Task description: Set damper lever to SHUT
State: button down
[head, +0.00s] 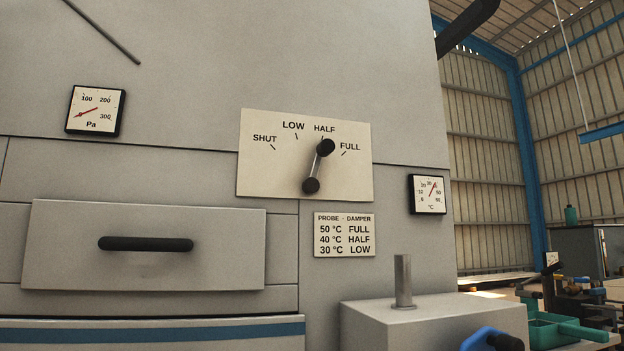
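The damper lever (318,167) is a thin metal rod with a black knob (326,147) at its upper end and a dark pivot (311,186) at its lower end. It sits on a cream plate (262,179) marked SHUT, LOW, HALF and FULL from left to right. The lever leans slightly right of upright, and its knob lies just under the HALF label. The SHUT mark (272,147) is at the upper left of the plate. Nothing touches the lever. My gripper is not in view.
A drawer (60,262) with a black bar handle (145,244) is at lower left. A grey box (375,320) with an upright metal post (402,282) stands out below right. A Pa gauge (95,110) is at upper left. The space before the plate looks clear.

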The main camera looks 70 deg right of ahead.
aim_at(311, 185)
jog(key=z, duration=0.35)
jog(key=k, duration=0.1)
jog(key=z, duration=1.85)
